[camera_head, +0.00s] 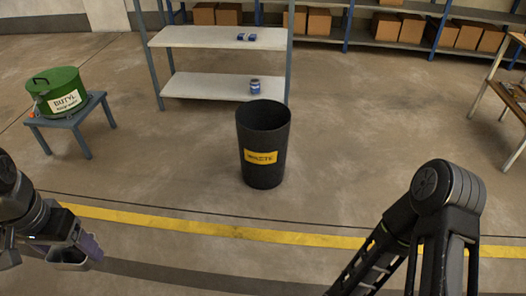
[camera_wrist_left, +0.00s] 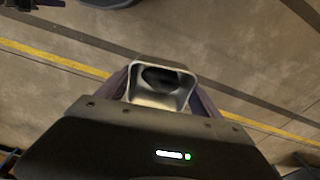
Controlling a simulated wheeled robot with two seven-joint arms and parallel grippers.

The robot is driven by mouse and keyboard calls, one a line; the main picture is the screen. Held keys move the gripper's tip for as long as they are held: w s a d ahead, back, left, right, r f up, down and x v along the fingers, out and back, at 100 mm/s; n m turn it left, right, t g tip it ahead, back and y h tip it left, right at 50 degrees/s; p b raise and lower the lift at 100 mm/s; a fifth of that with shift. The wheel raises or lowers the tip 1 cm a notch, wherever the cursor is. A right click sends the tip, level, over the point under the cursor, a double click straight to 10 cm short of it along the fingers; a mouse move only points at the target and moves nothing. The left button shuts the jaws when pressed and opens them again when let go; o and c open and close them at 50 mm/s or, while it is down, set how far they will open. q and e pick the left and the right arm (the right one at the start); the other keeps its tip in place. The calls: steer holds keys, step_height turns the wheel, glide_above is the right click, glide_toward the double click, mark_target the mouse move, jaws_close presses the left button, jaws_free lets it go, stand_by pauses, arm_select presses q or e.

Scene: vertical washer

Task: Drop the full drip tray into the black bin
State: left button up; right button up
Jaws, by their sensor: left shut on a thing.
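The black bin (camera_head: 263,160) with a yellow waste label stands upright on the floor in the middle of the head view, open at the top. My left gripper (camera_head: 82,250) is at the lower left of the head view, well apart from the bin. In the left wrist view the drip tray (camera_wrist_left: 157,100), a small pale metal tray with dark contents, sits between the two fingers of my left gripper (camera_wrist_left: 160,92), which is shut on it. My right arm shows at the lower right of the head view, but its gripper is not visible.
A grey shelf unit (camera_head: 215,88) with small blue items stands behind the bin. A green drum (camera_head: 58,92) sits on a small blue-grey table (camera_head: 70,120) at the left. A wooden table (camera_head: 505,90) is at the far right. The floor around the yellow line (camera_head: 215,228) is clear.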

arm_select(q)
steer(key=shift+r, duration=0.1)
steer(key=w+d+r+p, duration=0.4)
steer(key=w+r+p, duration=0.3)
steer(key=w+p, duration=0.3)
steer(key=w+d+r+p, duration=0.2)
steer(key=w+d+p, duration=0.3)
steer(key=w+d, duration=0.7)
steer(key=shift+w+d+r+p, duration=0.35)
steer(key=shift+d+r+p, duration=0.05)
